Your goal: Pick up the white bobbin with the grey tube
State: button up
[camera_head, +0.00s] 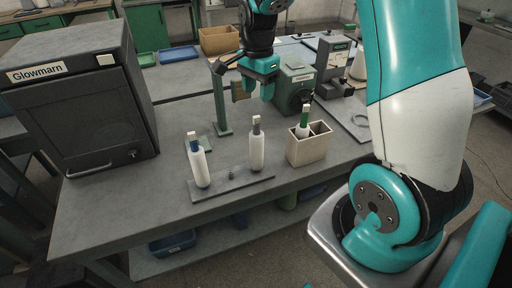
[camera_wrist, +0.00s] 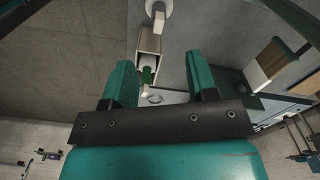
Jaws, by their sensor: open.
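The white bobbin with the grey tube (camera_head: 257,152) stands upright on a flat grey plate on the bench, its tube topped by a pale tip. My gripper (camera_head: 259,90) is open and empty, high above the bench and behind this bobbin in the head view. In the wrist view my two teal fingers (camera_wrist: 161,80) are spread apart with nothing between them. A white bobbin (camera_wrist: 160,8) is cut off at the top edge of that view, beyond the box; its tube colour is hard to tell there.
A white bobbin with a blue tube (camera_head: 200,168) stands left on the same plate (camera_head: 232,184). A beige box (camera_head: 308,151) on the right holds a bobbin with a green tube (camera_head: 304,118). A post stand (camera_head: 221,110) rises behind. A dark Glowmarn cabinet (camera_head: 82,100) stands at left.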

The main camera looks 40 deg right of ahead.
aim_at(257, 123)
notch_tip(257, 123, down, 7)
jog(key=shift+r+p, duration=0.2)
jog(key=shift+p, duration=0.4)
jog(key=shift+a+f+p, duration=0.15)
jog(key=shift+f+p, duration=0.4)
jog(key=shift+f, duration=0.8)
jog(key=shift+a+f+p, duration=0.1)
jog(key=shift+f+p, duration=0.45)
jog(key=shift+f, duration=0.75)
jog(key=c, duration=0.9)
